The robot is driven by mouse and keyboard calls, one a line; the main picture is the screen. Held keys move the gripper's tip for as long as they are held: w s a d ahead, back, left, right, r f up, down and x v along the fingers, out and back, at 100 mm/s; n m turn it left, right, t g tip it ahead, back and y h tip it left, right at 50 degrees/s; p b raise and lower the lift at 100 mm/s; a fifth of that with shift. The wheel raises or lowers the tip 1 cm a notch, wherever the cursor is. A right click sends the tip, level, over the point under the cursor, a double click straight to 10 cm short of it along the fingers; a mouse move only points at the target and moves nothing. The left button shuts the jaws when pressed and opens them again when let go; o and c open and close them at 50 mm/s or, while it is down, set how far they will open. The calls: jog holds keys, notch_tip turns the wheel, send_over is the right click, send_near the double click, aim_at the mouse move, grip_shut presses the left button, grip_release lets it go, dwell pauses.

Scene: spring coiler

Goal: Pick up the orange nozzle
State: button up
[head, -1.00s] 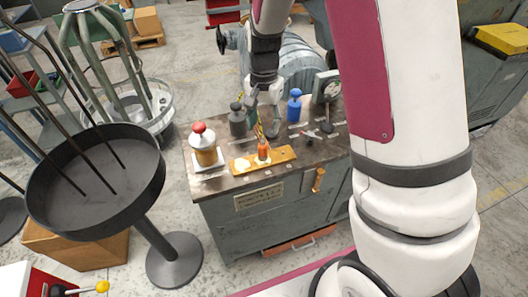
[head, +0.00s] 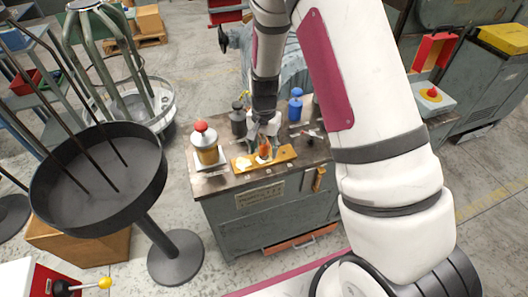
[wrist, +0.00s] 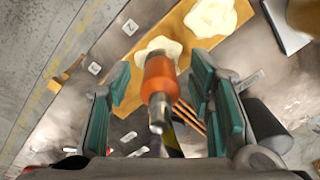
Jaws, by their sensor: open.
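The orange nozzle (head: 264,150) stands on a yellow-orange board (head: 282,156) on the workbench top. In the wrist view the nozzle (wrist: 160,78) shows an orange body with a metal tip pointing toward the camera, and a cream-coloured blob lies at its base. My gripper (head: 263,136) is above and around the nozzle from the top. In the wrist view its teal-padded fingers (wrist: 163,95) are apart, one on each side of the nozzle, with a gap to it on both sides. The gripper partly hides the nozzle in the head view.
A bottle with a red cap (head: 205,146) stands left of the board. A dark bottle (head: 238,120) and a blue bottle (head: 295,105) stand behind. A second cream blob (wrist: 210,17) lies on the board. A black round tray (head: 100,170) on a stand is at the left.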

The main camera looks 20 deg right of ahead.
aim_at(264, 144)
grip_shut()
jog(key=shift+r, duration=0.1)
jog(key=shift+r, duration=0.7)
notch_tip(264, 144, up, 2)
jog(key=shift+r, duration=0.15)
jog(key=s+a+r, duration=0.1)
jog(key=s+a, duration=0.1)
jog(key=s, duration=0.5)
jog(key=s+a, duration=0.3)
jog(key=s, duration=0.5)
jog(key=shift+s+r+p, duration=0.1)
jog(key=shift+r+p, duration=2)
jog(key=shift+r, duration=0.55)
